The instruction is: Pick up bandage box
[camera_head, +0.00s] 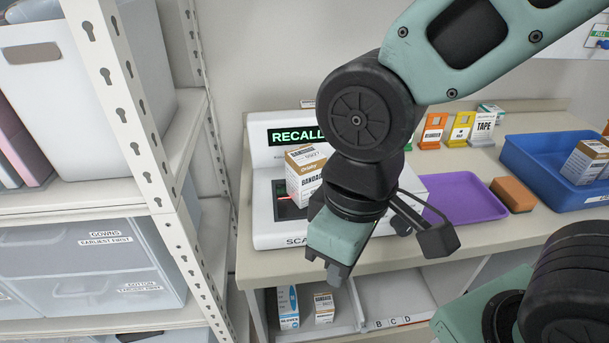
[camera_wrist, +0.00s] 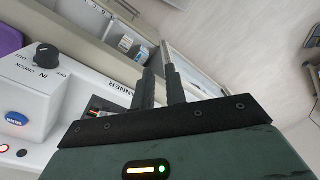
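A white and brown bandage box (camera_head: 303,172) stands on the bed of the scanner (camera_head: 268,215), partly hidden behind my arm in the head view. Another box with similar print (camera_head: 324,307) stands in the lower shelf compartment. My gripper (camera_head: 335,272) hangs in front of the scanner, to the right of and lower in the picture than the bandage box, pointing down. In the wrist view my gripper's two fingers (camera_wrist: 160,80) are apart with nothing between them. A small brown and white patch shows at the scanner there, too little to identify.
The scanner display reads RECALL. A purple tray (camera_head: 467,197), a brown block (camera_head: 513,194) and a blue bin (camera_head: 545,160) with boxes are to the right on the counter. A metal rack (camera_head: 165,190) is close on the left. A blue and white box (camera_head: 288,307) is below.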

